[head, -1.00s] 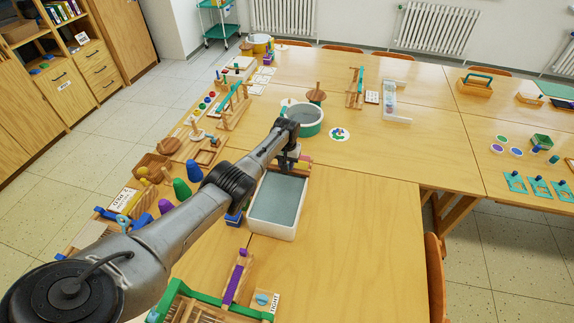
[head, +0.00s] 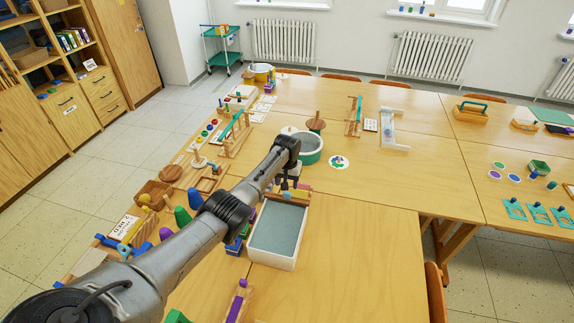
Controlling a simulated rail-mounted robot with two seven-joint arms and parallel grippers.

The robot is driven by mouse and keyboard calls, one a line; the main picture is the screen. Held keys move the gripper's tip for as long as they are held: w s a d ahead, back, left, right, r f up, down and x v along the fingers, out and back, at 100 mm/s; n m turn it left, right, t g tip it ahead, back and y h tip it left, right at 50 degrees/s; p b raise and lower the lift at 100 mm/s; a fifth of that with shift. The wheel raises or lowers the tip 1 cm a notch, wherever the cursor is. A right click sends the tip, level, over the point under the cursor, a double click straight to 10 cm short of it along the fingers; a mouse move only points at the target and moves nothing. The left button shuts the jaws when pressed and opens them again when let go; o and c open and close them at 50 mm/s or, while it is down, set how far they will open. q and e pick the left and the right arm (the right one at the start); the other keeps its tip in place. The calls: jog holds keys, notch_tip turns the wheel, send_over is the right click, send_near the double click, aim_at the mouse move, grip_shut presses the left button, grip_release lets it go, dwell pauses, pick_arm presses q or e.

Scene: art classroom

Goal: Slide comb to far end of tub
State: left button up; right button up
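A white rectangular tub (head: 272,262) with a grey-blue surface inside stands at the front of the table. A wooden bar that looks like the comb (head: 288,198) lies crosswise at the tub's far end. Its teeth are not visible. My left arm reaches in from the lower left, and its gripper (head: 289,187) points down at the bar, at or just above it. The fingers are small and dark, so I cannot tell whether they are closed on it. My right gripper is not in view.
Coloured cones (head: 183,216) and wooden toys stand to the left, partly behind my arm. The tabletop (head: 360,240) right of the tub is clear.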

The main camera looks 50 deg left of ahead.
aim_at(287, 192)
pick_arm(q)
notch_tip(287, 192, up, 8)
jog(key=p, duration=0.1)
dwell(0.4)
jog(key=shift+r, duration=0.1)
dwell(0.4)
